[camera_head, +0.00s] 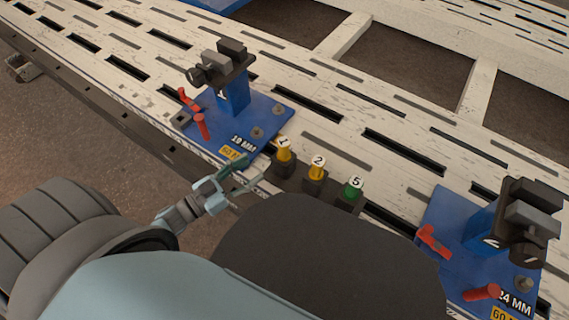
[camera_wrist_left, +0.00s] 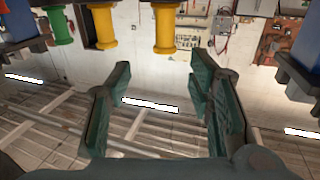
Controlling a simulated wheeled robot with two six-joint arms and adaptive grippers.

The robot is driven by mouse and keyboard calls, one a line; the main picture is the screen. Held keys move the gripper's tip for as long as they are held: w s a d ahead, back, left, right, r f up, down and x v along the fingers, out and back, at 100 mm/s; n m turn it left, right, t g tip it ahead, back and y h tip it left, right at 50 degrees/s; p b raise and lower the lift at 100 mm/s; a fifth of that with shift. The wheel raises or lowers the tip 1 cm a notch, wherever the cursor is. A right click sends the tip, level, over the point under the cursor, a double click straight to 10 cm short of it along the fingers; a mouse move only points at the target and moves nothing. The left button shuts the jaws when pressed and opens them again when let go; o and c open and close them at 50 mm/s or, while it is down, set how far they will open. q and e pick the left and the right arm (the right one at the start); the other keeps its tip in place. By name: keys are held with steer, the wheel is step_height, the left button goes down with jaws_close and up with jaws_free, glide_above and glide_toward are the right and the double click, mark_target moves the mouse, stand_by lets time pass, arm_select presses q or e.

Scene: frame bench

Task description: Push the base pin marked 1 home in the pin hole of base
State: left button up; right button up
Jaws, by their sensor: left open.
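The base pin marked 1 (camera_head: 284,152) is yellow and stands upright in a dark holder beside the left blue base (camera_head: 215,117). In the left wrist view a yellow pin (camera_wrist_left: 166,28), probably the same one, hangs at the top beyond the fingers. My right gripper is not in view.
A yellow pin marked 2 (camera_head: 317,169) and a green pin marked 5 (camera_head: 352,191) stand in holders right of pin 1. Red handles (camera_head: 202,127) rise from the left base. Another blue base (camera_head: 444,208) with a 24 MM label sits at right on the slotted white bench (camera_head: 330,150).

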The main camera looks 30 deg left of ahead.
mark_target(284, 143)
arm_select(q)
steer(key=b+x, duration=0.1)
steer(key=x, duration=0.3)
steer(key=b+x, duration=0.1)
steer(key=x, duration=0.3)
steer(key=b+x, duration=0.1)
steer(key=x, duration=0.4)
steer(key=shift+w+a, duration=0.15)
steer(key=shift+a, duration=0.25)
jaws_close()
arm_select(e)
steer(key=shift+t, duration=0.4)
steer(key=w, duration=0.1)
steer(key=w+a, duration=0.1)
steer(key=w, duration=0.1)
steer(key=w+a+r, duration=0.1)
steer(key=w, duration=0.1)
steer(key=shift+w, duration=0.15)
